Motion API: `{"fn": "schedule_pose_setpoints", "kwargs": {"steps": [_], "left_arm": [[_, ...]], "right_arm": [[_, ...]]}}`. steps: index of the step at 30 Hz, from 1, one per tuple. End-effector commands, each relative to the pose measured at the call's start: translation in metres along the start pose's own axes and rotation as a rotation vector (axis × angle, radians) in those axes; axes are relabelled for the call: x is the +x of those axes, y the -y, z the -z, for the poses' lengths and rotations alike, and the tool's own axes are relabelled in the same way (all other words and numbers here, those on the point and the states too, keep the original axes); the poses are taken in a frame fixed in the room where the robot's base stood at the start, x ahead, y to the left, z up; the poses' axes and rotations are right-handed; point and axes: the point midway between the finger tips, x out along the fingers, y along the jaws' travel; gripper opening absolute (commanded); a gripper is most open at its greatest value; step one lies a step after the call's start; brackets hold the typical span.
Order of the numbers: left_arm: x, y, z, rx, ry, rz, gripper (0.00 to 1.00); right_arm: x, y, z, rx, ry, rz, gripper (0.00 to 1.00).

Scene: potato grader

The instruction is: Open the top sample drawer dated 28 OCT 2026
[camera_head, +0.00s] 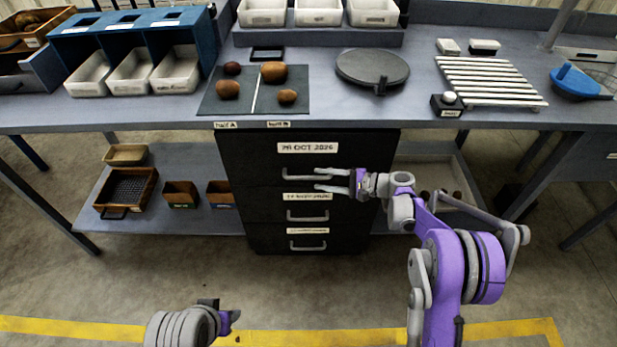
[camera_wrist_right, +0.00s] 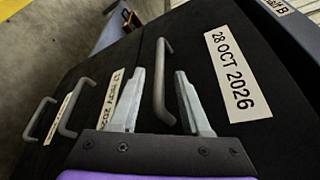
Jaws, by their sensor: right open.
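The black drawer cabinet hangs under the bench with three drawers stacked. The top drawer (camera_head: 240,160) bears a white label (camera_head: 308,148) reading 28 OCT 2026 and looks shut. Its label also shows in the right wrist view (camera_wrist_right: 230,77). The top drawer's grey bar handle (camera_head: 293,175) is partly behind my right gripper (camera_head: 318,180). In the right wrist view the handle (camera_wrist_right: 161,80) stands between the two open fingers (camera_wrist_right: 156,100), with a gap on each side. My left gripper (camera_head: 232,316) is low at the bottom of the head view, away from the cabinet; its fingers are not clear.
Two lower drawers have handles (camera_head: 308,217) (camera_head: 308,247) close below. The grey bench top (camera_head: 150,113) overhangs the cabinet. Potatoes lie on a dark mat (camera_head: 210,100) above it. A low shelf (camera_head: 160,222) with small boxes is to the left. The floor in front is clear.

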Motion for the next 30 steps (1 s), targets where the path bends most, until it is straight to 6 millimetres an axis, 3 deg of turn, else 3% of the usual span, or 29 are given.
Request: {"fn": "schedule_pose_setpoints", "kwargs": {"steps": [3, 9, 20, 28, 30], "left_arm": [[0.003, 0.0, -0.001, 0.0, 0.001, 0.0, 0.5], [0.005, 0.0, -0.002, 0.0, 0.002, 0.0, 0.5], [0.005, 0.0, -0.002, 0.0, 0.002, 0.0, 0.5], [0.005, 0.0, -0.002, 0.0, 0.002, 0.0, 0.5], [0.005, 0.0, -0.002, 0.0, 0.002, 0.0, 0.5]], "right_arm": [[0.023, -0.001, 0.0, 0.0, 0.002, -0.001, 0.47], [0.045, -0.001, 0.001, -0.001, -0.001, -0.001, 0.47], [0.05, 0.0, 0.0, -0.001, -0.002, -0.001, 0.47], [0.05, 0.0, 0.0, -0.001, -0.002, -0.001, 0.0], [0.05, 0.0, 0.0, -0.001, -0.002, -0.001, 0.0]]}}
